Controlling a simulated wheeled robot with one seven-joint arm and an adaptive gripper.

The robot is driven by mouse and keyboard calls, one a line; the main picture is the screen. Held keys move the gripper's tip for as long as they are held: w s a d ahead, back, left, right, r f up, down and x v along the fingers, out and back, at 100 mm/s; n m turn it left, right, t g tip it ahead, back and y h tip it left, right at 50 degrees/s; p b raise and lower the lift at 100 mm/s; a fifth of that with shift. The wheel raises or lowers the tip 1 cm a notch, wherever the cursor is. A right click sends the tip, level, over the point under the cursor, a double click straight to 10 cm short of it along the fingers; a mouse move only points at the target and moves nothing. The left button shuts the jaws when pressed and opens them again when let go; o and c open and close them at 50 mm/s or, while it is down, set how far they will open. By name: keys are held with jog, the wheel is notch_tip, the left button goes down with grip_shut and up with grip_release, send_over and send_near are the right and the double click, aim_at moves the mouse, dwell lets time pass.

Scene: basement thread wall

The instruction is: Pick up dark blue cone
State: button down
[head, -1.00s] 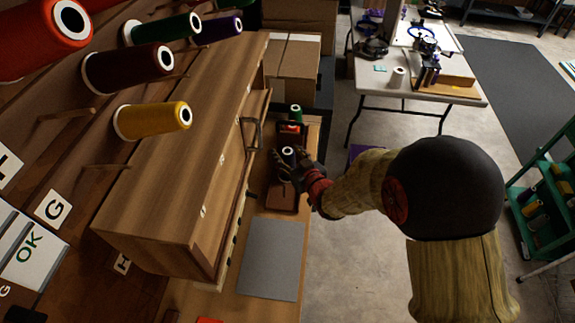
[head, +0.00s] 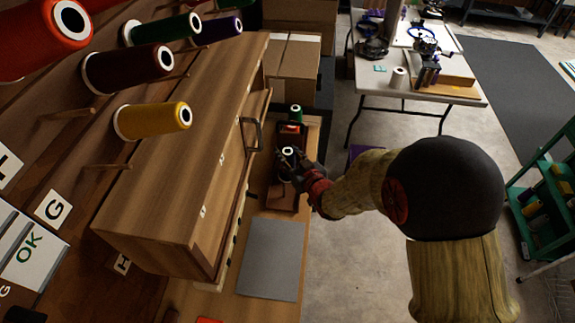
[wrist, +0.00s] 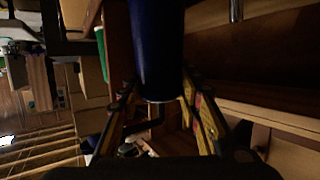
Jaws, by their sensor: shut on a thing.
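The dark blue cone (wrist: 158,50) stands large in the wrist view, between the two fingers of my gripper (wrist: 165,95). In the head view my gripper (head: 288,166) is at the brown wooden stand on the bench, shut around the cone. Only the cone's pale top end (head: 287,151) shows clearly there; the fingers hide most of its body. I cannot tell whether its base is clear of the stand.
A green cone (head: 295,112) stands just behind. The wooden cabinet (head: 180,150) with its handle is close on the left. A grey mat (head: 270,258) lies in front on the bench. Cones hang on the wall pegs, including a yellow one (head: 153,120).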

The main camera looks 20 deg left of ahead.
jog(key=shift+r, duration=0.2)
notch_tip(320, 180, up, 18)
jog(key=p, duration=0.5)
jog(key=shift+f, duration=0.15)
notch_tip(320, 180, up, 4)
jog(key=p, duration=0.3)
dwell(0.5)
